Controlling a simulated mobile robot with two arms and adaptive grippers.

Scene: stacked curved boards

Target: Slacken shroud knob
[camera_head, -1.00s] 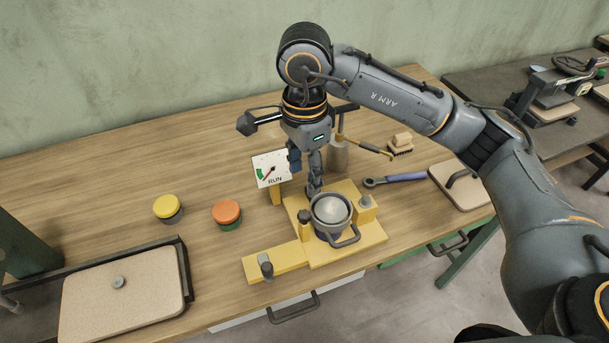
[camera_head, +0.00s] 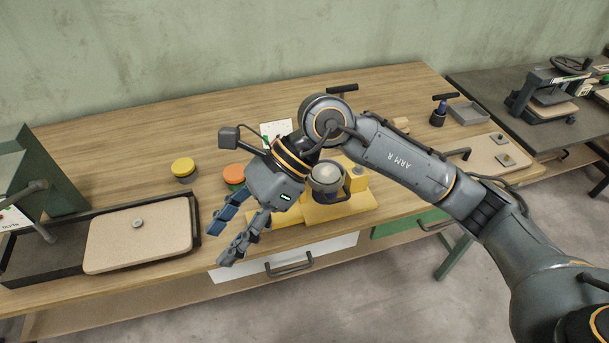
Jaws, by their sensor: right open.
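A yellow fixture (camera_head: 343,207) stands on the wooden bench, with a round metal cup (camera_head: 327,176) on it. A small knob (camera_head: 358,171) tops a yellow post right of the cup. My right gripper (camera_head: 221,243) is open and empty, its two fingers apart and pointing down and left, in front of the fixture's left part. The gripper and wrist hide that part, including the dark knobs there. No label shows which knob is the shroud knob. My left gripper is not in view.
A yellow-topped button (camera_head: 183,168) and an orange-topped button (camera_head: 233,174) stand left of the fixture. A beige board (camera_head: 105,247) with a grey knob (camera_head: 138,223) lies in a dark tray at left. A drawer handle (camera_head: 289,265) juts from the bench front.

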